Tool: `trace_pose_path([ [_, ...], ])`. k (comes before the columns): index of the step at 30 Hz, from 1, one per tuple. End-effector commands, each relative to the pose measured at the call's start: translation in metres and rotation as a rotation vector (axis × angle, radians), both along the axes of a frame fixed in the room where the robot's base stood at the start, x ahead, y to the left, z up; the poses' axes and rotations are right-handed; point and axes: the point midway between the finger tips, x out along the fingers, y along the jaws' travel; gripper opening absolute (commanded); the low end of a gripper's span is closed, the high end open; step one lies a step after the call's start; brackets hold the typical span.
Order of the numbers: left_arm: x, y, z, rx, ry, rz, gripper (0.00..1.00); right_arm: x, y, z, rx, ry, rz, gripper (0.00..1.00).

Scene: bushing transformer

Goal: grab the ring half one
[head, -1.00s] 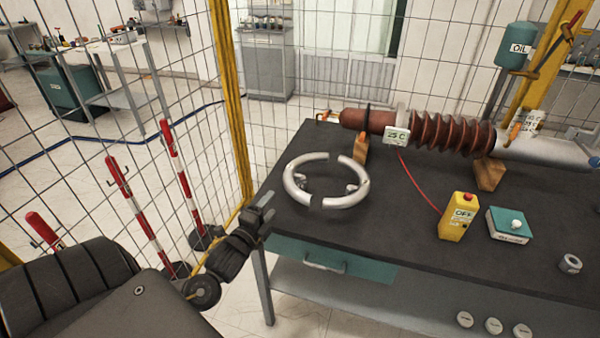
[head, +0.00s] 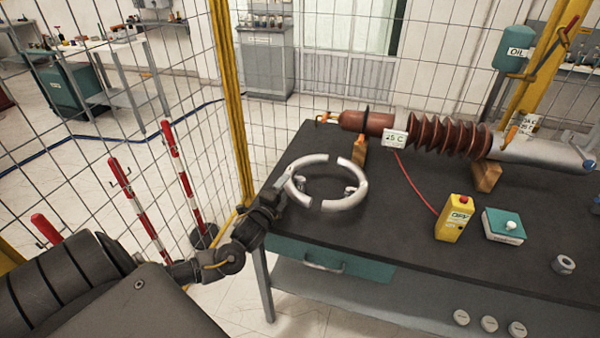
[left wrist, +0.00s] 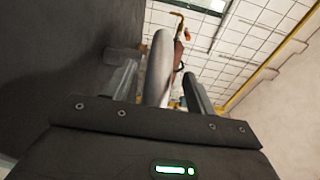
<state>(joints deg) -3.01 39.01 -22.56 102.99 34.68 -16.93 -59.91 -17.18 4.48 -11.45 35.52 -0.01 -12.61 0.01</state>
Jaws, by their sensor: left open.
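Two pale grey ring halves lie on the dark table, forming a nearly closed ring with small gaps. No marking shows which is ring half one. The left half (head: 303,164) curves toward the table's left edge; the right half (head: 361,186) has a small lug inside. My left gripper (head: 281,190) is at the outer left side of the left half. In the left wrist view, that half (left wrist: 158,65) stands between the two open fingers (left wrist: 160,88), apparently not clamped. The gripper partly hides its left side in the head view. My right gripper is not in view.
The dark table (head: 400,240) also bears a brown ribbed bushing (head: 440,135) on wooden blocks, a yellow box (head: 454,218), a teal box (head: 504,226) and a grey nut-like part (head: 563,264). A wire fence with a yellow post (head: 232,110) stands close left.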

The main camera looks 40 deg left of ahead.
Motion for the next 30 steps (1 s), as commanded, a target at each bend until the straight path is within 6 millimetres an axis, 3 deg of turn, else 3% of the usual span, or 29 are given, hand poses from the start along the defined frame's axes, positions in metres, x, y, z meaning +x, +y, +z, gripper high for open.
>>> trace_pose_path([
  [4,0.0138,0.0026,0.0002,-0.002,0.0,0.0,0.56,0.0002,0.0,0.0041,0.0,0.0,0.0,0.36],
  [11,0.0153,0.0029,-0.0013,-0.001,0.001,0.0,0.56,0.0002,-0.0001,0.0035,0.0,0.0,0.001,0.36],
  [24,0.0151,0.0029,-0.0012,-0.001,0.001,-0.001,0.02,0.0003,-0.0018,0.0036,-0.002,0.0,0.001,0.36],
  [30,0.0153,0.003,-0.0002,-0.001,-0.001,-0.001,0.01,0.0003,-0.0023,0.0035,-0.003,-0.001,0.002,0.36],
])
